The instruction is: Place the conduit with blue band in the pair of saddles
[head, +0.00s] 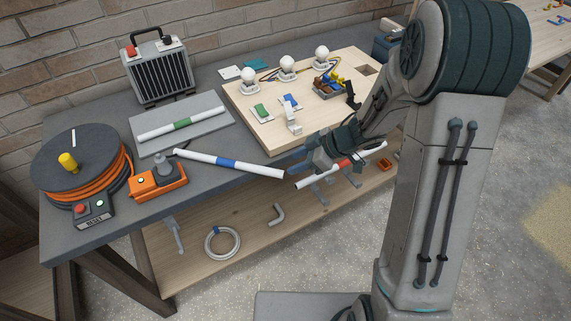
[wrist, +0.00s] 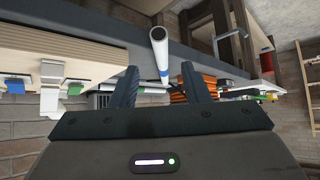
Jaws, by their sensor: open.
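The white conduit with a blue band (head: 228,163) lies across the grey bench's front edge, its left end by the orange box and its right end overhanging near my gripper (head: 296,172). In the wrist view this conduit (wrist: 160,52) shows nearly end-on between the two spread fingers (wrist: 158,82), with its blue band beyond. My gripper is open; I cannot tell whether it touches the conduit. I cannot clearly identify the pair of saddles; grey brackets (head: 352,179) show below the bench edge.
A green-banded conduit (head: 182,123) lies on a grey plate. An orange box (head: 158,182), cable reel (head: 80,160) and heater (head: 158,72) stand on the left. The wooden board (head: 240,99) carries bulbs and small fittings.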

